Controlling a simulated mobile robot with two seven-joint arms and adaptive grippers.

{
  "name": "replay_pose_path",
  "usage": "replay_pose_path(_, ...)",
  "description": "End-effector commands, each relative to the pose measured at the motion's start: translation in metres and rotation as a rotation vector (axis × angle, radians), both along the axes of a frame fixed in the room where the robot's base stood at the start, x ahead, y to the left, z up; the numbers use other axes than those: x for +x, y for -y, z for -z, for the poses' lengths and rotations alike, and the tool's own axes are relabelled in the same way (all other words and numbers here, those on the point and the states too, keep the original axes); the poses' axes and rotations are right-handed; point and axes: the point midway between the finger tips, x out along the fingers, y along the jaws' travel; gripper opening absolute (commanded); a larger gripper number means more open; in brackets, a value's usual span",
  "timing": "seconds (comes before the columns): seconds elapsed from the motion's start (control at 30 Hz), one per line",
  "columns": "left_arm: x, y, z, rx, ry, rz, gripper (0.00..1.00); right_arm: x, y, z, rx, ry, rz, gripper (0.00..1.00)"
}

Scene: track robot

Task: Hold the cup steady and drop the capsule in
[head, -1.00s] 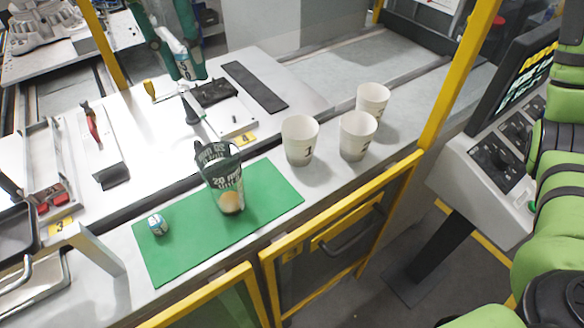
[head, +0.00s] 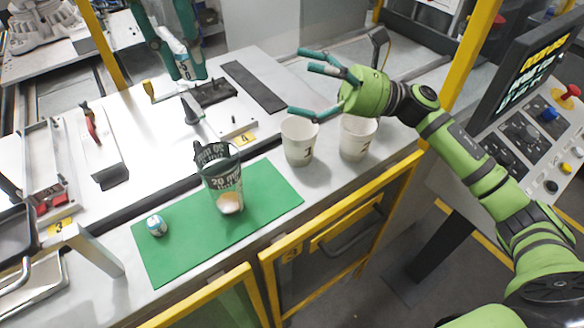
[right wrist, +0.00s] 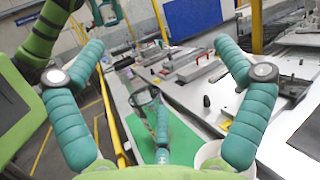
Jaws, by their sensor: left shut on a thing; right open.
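A dark translucent cup (head: 222,178) with printed marks and something pale at its bottom stands upright on the green mat (head: 262,190). It also shows in the right wrist view (right wrist: 146,98). A small blue-and-white capsule (head: 156,225) stands on the mat left of the cup. My left gripper (head: 187,68), at the top of the head view, is shut on a white-and-blue object (head: 181,50), partly hidden by its fingers, away from the cup. My right gripper (head: 302,83) is open and empty, above the paper cups and right of the dark cup.
White paper cups (head: 299,148) (head: 357,143) stand right of the mat, close under my right gripper. Yellow rails (head: 340,215) run along the front edge. A control panel (head: 530,130) stands at the right. Fixtures (head: 205,95) lie behind the mat.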

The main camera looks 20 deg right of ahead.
Motion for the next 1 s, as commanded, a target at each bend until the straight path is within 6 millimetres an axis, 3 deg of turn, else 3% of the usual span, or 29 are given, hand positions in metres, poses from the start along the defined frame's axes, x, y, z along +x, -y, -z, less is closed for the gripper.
replay_pose_path(0.03,0.000,0.000,0.000,0.000,0.000,0.000,0.08,-0.009,-0.009,0.026,-0.043,-0.039,-0.032,1.00)
replay_pose_path(0.1,0.000,0.000,0.000,0.000,0.000,0.000,0.08,-0.021,-0.020,0.059,-0.103,-0.085,-0.073,1.00)
replay_pose_path(0.2,0.000,0.000,0.000,0.000,0.000,0.000,0.08,-0.039,-0.031,0.096,-0.172,-0.139,-0.124,1.00)
replay_pose_path(0.37,0.000,0.000,0.000,0.000,0.000,0.000,0.08,-0.058,-0.041,0.131,-0.241,-0.193,-0.177,1.00)
replay_pose_path(0.5,0.000,0.000,0.000,0.000,0.000,0.000,0.08,-0.065,-0.046,0.142,-0.262,-0.208,-0.195,1.00)
replay_pose_path(0.67,0.000,0.000,0.000,0.000,0.000,0.000,0.08,-0.064,-0.064,0.142,-0.262,-0.207,-0.198,1.00)
replay_pose_path(1.0,0.000,0.000,0.000,0.000,0.000,0.000,0.08,-0.058,-0.128,0.141,-0.260,-0.205,-0.198,1.00)
